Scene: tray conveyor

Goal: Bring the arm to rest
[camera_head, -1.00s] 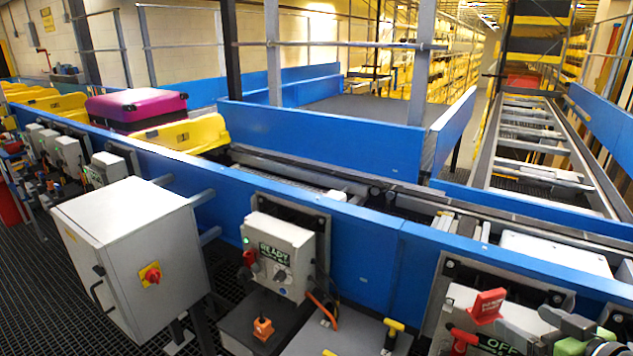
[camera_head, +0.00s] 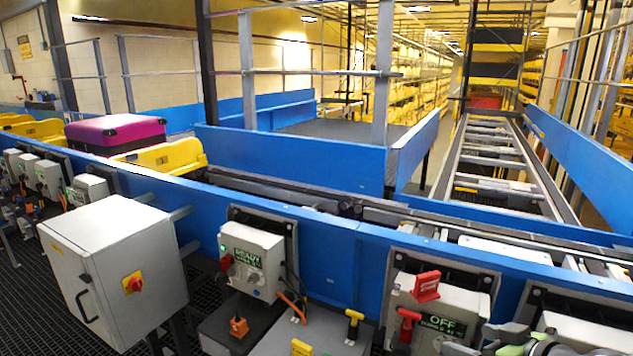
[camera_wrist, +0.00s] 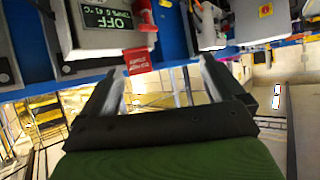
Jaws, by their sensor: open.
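My gripper (camera_wrist: 158,85) shows in the wrist view with its two grey fingers spread apart and nothing between them. Its dark palm bar and a green part of my arm fill the bottom of that view. In the head view, green and grey parts of my arm show at the lower right, cut off by the frame's edge. An OFF control box (camera_head: 440,312) with a red tag stands close to the left of them. That box shows upside down in the wrist view (camera_wrist: 105,35), beyond the fingers.
A blue-sided conveyor (camera_head: 345,225) runs across the view. A magenta suitcase (camera_head: 115,130) sits in a yellow tray (camera_head: 165,157) at the left. A READY control box (camera_head: 252,258) and a grey cabinet (camera_head: 118,270) stand in front. A second conveyor lane (camera_head: 497,165) leads away right.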

